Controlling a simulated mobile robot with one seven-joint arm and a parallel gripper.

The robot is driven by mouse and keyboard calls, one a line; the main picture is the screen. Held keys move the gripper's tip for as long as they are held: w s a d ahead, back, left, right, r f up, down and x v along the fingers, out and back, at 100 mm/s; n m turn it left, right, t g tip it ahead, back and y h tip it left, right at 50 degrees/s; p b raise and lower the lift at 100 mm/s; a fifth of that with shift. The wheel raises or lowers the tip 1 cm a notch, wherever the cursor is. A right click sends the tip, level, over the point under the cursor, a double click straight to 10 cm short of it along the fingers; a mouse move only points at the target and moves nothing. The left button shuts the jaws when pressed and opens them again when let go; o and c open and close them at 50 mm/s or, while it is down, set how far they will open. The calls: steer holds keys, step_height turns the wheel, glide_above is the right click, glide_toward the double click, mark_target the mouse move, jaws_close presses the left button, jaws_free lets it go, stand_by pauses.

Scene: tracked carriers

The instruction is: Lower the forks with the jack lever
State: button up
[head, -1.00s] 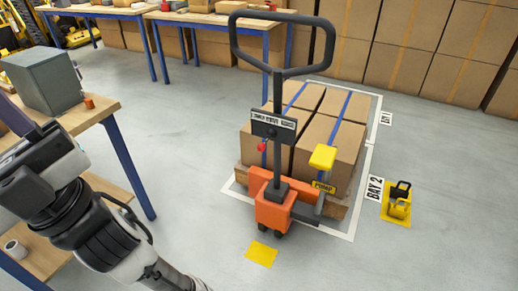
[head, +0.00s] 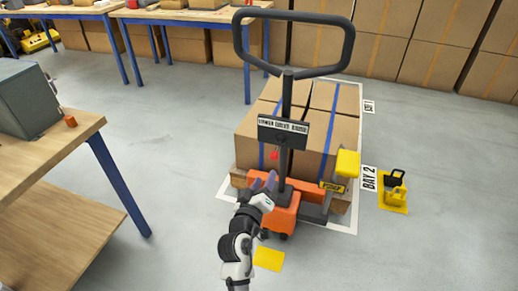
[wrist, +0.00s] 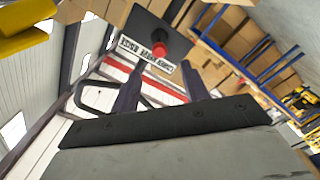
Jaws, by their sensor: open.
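The orange pallet jack (head: 283,215) stands upright with its black loop handle (head: 291,73) at the top. A black plate (head: 283,131) with a white label strip is on its column. The jack lever's red knob (head: 274,156) shows just below the plate. My gripper (head: 263,182) is open and empty, a little below the knob and in front of the column. In the wrist view the red knob (wrist: 158,50) appears beyond and between the two finger ends (wrist: 163,68), apart from them. The forks are hidden under the loaded pallet.
Strapped cartons (head: 322,118) sit on the pallet (head: 342,204) behind the jack. A wooden workbench (head: 50,150) stands at left. A yellow floor marker (head: 268,258) lies in front. The floor at right is mostly clear.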

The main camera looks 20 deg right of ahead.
mark_target(276, 150)
steer(key=p+x, duration=0.2)
steer(key=x, duration=1.1)
steer(key=shift+w+d+r, duration=0.15)
steer(key=shift+d, duration=0.05)
steer(key=shift+c, duration=0.4)
jaws_close()
